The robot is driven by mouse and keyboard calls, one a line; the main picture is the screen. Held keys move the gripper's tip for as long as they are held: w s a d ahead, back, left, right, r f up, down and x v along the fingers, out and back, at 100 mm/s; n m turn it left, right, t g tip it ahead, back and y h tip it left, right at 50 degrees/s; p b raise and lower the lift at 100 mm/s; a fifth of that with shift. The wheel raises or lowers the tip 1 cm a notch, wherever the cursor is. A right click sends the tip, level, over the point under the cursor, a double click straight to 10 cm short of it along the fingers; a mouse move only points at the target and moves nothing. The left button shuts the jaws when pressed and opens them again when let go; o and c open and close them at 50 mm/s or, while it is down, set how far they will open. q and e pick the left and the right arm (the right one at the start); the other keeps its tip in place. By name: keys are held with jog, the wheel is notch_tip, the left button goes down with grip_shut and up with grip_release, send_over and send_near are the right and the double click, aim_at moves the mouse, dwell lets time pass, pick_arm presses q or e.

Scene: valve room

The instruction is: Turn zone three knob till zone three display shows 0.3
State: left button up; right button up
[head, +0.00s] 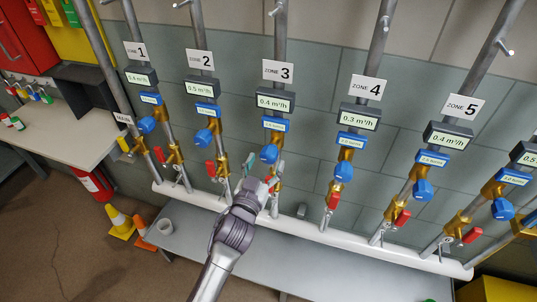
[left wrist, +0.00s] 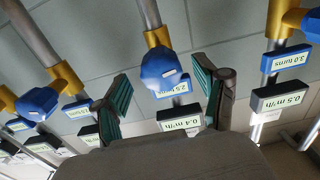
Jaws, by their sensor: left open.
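The zone three display (head: 276,101) reads 0.4 m³/h, under the sign marked ZONE 3 (head: 277,71). Below it is a small blue turns label (head: 275,124), which reads about 2.5 turns in the left wrist view (left wrist: 172,87). The blue zone three knob (head: 269,153) sits lower on the same pipe. My left gripper (head: 265,168) is open just below and in front of this knob. In the left wrist view the knob (left wrist: 164,68) shows between the two spread fingers (left wrist: 162,78), with gaps on both sides. No contact is visible. My right gripper is not in view.
Similar pipes with displays and blue knobs stand on both sides, such as zone two's knob (head: 203,136) and zone four's knob (head: 343,172). Red-handled valves (head: 333,200) sit lower down. A grey bench (head: 330,258) runs below; a yellow cone (head: 119,222) stands left.

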aim_at(267, 160)
pick_arm(q)
jog(key=shift+x, duration=1.5)
jog(key=shift+c, duration=0.2)
jog(key=c, duration=1.1)
jog(key=m, duration=0.4)
jog(key=o, duration=1.1)
jog(key=shift+o, duration=0.2)
